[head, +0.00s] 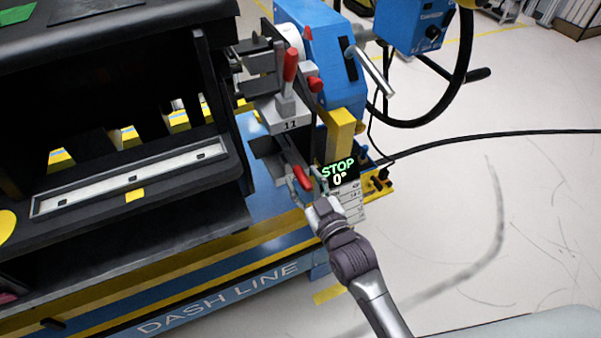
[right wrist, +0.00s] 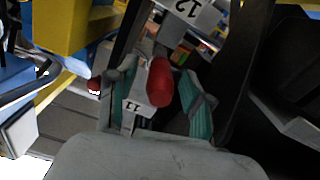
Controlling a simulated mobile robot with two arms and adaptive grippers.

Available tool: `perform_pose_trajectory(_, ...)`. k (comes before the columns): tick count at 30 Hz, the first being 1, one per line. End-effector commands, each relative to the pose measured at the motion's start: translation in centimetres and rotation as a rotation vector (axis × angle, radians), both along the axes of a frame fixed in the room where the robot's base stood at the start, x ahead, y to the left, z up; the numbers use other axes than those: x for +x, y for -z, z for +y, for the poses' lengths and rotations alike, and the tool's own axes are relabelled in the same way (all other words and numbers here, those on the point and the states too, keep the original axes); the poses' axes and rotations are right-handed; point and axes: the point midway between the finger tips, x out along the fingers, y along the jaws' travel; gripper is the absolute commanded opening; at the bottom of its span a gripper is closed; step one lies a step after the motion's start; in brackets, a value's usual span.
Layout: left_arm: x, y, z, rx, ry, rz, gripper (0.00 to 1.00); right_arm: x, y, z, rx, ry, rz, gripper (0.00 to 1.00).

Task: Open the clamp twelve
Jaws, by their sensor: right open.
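My right gripper (head: 305,183) is at the lower red clamp handle (head: 302,176), beside the blue stand. In the right wrist view its teal fingers (right wrist: 156,85) are open, with a red handle (right wrist: 159,82) between them. I cannot tell whether the fingers touch it. A plate marked 12 (right wrist: 191,9) shows upside down at the top of that view, and a small label marked 11 (right wrist: 132,107) sits near the handle. In the head view, the plate marked 11 (head: 290,124) is under an upper, upright red handle (head: 290,65). My left gripper is out of view.
A display reading STOP 0° (head: 340,172) stands just right of the gripper. A yellow block (head: 341,130) and a blue housing (head: 318,50) are above it. The black dashboard module (head: 130,190) fills the left. The floor at right is clear, apart from a black cable.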

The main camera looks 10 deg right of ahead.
Motion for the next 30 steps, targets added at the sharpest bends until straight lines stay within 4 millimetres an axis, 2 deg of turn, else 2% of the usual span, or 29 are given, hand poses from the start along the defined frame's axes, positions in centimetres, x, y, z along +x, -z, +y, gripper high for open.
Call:
perform_pose_trajectory(6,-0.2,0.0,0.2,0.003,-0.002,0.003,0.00,1.9,0.0,0.7,0.001,0.000,0.000,0.51)
perform_pose_trajectory(16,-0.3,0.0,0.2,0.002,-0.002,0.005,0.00,2.1,0.1,0.7,0.001,0.000,0.001,0.49)
perform_pose_trajectory(25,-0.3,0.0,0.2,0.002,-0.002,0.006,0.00,2.1,0.1,0.7,0.000,-0.001,0.001,0.00)
perform_pose_trajectory(30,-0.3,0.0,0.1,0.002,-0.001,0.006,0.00,2.1,0.1,0.7,0.000,-0.001,0.001,0.00)
